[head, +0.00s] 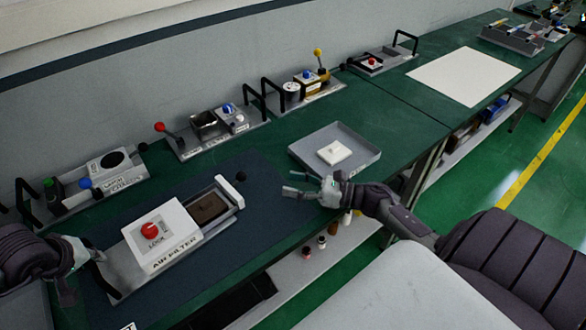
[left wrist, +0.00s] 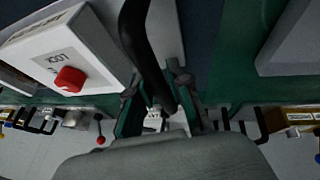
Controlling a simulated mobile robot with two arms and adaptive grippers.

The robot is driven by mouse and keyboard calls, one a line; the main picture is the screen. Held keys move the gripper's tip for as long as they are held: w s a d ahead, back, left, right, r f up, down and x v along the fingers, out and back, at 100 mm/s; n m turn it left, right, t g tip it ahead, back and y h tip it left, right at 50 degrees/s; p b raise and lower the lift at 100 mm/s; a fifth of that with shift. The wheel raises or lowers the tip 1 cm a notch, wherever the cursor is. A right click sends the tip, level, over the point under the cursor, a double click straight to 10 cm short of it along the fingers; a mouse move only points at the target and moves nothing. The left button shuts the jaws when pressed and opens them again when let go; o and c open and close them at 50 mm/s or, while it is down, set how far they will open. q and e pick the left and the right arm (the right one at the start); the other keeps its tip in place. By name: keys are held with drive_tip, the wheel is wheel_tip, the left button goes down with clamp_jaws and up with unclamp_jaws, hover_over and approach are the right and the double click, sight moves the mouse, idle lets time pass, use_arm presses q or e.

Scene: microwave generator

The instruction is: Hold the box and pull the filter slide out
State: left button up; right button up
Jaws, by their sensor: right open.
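The white air filter box (head: 150,240) with a red LOCK knob (head: 149,230) sits on the dark mat. It also shows in the left wrist view (left wrist: 95,40). The filter slide (head: 228,193) sticks out of the box's right side, with a brown filter (head: 207,208) showing and a black knob (head: 241,176) at its end. My left gripper (head: 92,252) is at the box's left end. In the left wrist view its fingers (left wrist: 157,90) close around the black handle (left wrist: 145,45). My right gripper (head: 300,186) is open and empty, to the right of the slide's knob and apart from it.
A grey tray (head: 365,162) with a white block (head: 334,152) lies beyond my right gripper. Several fixtures with handles and knobs line the wall, including one with a red-ball lever (head: 160,127). The mat (head: 262,215) is clear between the slide and my right gripper.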

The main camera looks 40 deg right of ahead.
use_arm(q)
drive_tip(key=o, duration=0.4)
drive_tip(key=shift+w+a+f, duration=0.1)
drive_tip(key=shift+w, duration=0.05)
drive_tip(key=shift+c, duration=0.2)
use_arm(e)
drive_tip(key=shift+w, duration=0.15)
use_arm(q)
drive_tip(key=shift+r, duration=0.45)
drive_tip(key=v, duration=1.1)
drive_tip(key=shift+s, duration=0.2)
